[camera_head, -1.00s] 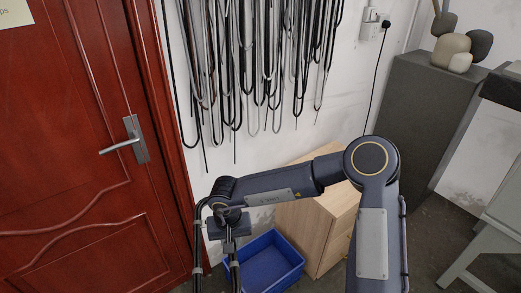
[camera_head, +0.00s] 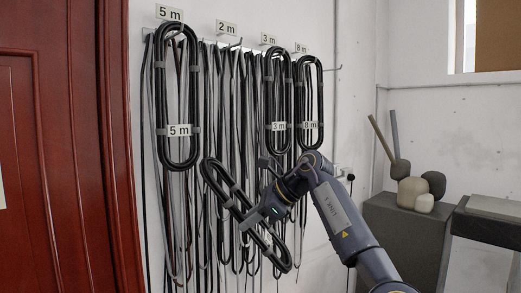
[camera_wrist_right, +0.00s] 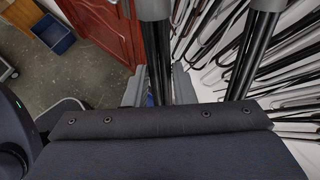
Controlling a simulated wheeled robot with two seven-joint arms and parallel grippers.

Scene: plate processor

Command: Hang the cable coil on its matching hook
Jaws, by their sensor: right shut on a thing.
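My right gripper (camera_head: 256,217) is shut on a dark cable coil (camera_head: 222,187), a long loop with grey bands. The coil hangs tilted in front of the wall, its upper end to the left. In the right wrist view its dark strands (camera_wrist_right: 158,60) run up from the jaws. No length tag on it is readable. Wall labels read 5 m (camera_head: 169,13), 2 m (camera_head: 226,28), 3 m (camera_head: 268,39) and 8 m (camera_head: 300,47). Tagged coils hang under 5 m (camera_head: 192,100), 3 m (camera_head: 268,92) and 8 m (camera_head: 319,95). The 2 m hook (camera_head: 235,44) bears no tagged coil. My left gripper is out of view.
Many loose grey and black cables (camera_head: 232,120) hang behind the held coil. A red door (camera_head: 50,150) stands at left. A grey pedestal (camera_head: 405,235) with rounded stones is at right. A blue bin (camera_wrist_right: 52,35) shows in the right wrist view.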

